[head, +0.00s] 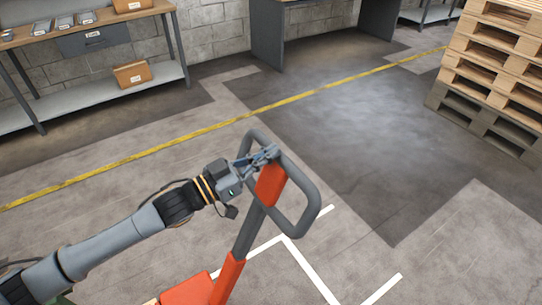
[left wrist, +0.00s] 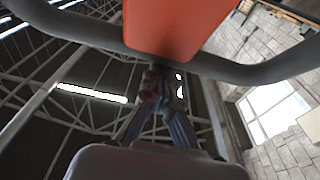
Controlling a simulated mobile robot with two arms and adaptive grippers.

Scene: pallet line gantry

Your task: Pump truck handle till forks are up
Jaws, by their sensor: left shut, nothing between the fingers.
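The truck handle (head: 313,197) is a grey loop with an orange centre piece, on a grey and orange shaft leaning up from the pump truck's orange body (head: 187,290). My left gripper (head: 268,153) is shut, with nothing between its fingers, at the upper part of the loop by the orange piece. In the left wrist view the shut fingers (left wrist: 160,82) point at the handle's grey bar (left wrist: 240,72), below the orange piece (left wrist: 170,25). I cannot tell whether they touch it. The forks are not in view. My right gripper is not in view.
A stack of wooden pallets (head: 495,60) stands at the far right. A workbench (head: 80,35) with a lower shelf and boxes stands at the upper left by the block wall. A yellow line (head: 230,122) crosses the floor. White lines mark the floor by the truck. The floor beyond the handle is clear.

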